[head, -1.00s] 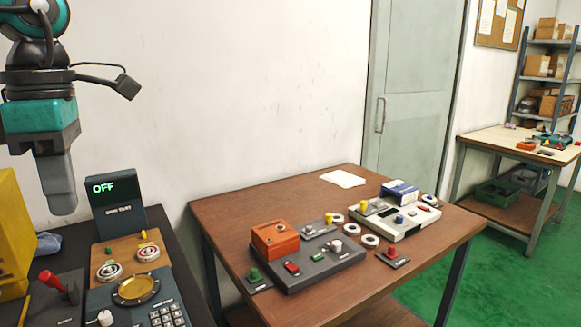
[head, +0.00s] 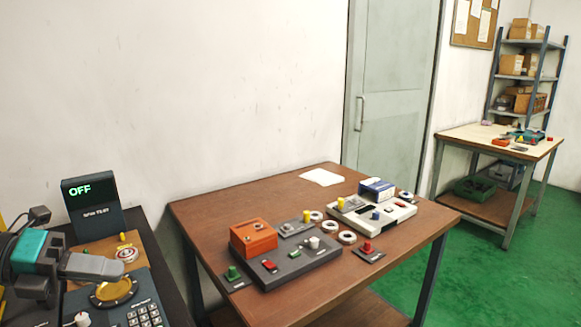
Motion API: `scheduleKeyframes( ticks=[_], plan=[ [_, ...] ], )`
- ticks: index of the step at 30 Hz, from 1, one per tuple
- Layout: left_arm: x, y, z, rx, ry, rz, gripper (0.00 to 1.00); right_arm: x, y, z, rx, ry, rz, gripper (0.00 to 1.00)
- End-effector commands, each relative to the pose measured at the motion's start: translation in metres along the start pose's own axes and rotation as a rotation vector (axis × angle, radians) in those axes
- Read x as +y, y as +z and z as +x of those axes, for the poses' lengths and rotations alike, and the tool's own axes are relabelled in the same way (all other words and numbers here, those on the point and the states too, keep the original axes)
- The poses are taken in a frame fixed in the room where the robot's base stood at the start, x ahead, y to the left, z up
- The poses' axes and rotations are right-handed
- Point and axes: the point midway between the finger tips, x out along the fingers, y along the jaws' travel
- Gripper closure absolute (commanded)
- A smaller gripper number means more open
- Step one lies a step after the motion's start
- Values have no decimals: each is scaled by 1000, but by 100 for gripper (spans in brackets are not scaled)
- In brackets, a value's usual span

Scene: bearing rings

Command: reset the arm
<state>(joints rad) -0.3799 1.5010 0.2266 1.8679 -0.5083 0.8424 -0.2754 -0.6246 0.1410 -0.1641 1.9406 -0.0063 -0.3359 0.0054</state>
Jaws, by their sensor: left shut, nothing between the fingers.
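My left gripper (head: 112,268) comes in from the lower left of the head view. It is shut and empty, with its fingers pointing right above the bench with the dark tester. The fingers overlap the wooden ring board and the back of the gold dish (head: 115,292) in the picture; I cannot tell whether they touch anything. My right gripper is out of view.
A tester display (head: 92,206) reading OFF stands behind the gripper. A keypad (head: 147,315) lies at its lower right. The brown table (head: 190,212) carries an orange box (head: 253,238), bearing rings (head: 347,237) and coloured knobs. Its back left is clear.

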Motion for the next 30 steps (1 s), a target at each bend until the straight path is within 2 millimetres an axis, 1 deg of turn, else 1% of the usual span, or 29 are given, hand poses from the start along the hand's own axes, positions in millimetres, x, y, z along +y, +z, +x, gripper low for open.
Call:
scheduleKeyframes(
  ticks=[1, 5, 8, 11, 12, 14, 17, 18, 20, 22, 24, 26, 27, 30],
  plan=[
    [12, -4, 4, -75, -46, -95, 100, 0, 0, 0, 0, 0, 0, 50],
    [43, -12, 14, -257, -134, -331, 100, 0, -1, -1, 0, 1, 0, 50],
    [68, -22, 22, -390, -192, -524, 100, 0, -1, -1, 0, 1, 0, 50],
    [95, -37, 31, -514, -240, -725, 100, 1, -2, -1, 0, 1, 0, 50],
    [106, -44, 35, -561, -257, -808, 100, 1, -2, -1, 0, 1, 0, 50],
    [121, -57, 42, -628, -279, -934, 100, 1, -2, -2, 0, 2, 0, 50],
    [145, -84, 57, -732, -309, -1149, 100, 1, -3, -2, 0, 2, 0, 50],
    [154, -96, 64, -770, -319, -1240, 100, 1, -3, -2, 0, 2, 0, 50],
    [165, -115, 76, -823, -330, -1373, 100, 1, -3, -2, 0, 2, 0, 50],
    [176, -139, 91, -878, -340, -1533, 100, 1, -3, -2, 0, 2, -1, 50],
    [184, -165, 109, -926, -344, -1693, 100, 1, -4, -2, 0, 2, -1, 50],
    [187, -186, 125, -958, -343, -1827, 100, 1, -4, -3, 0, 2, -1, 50],
    [188, -199, 135, -975, -342, -1907, 100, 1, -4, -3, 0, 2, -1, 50],
    [186, -228, 158, -1002, -333, -2084, 100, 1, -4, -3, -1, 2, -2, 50]
  ],
)
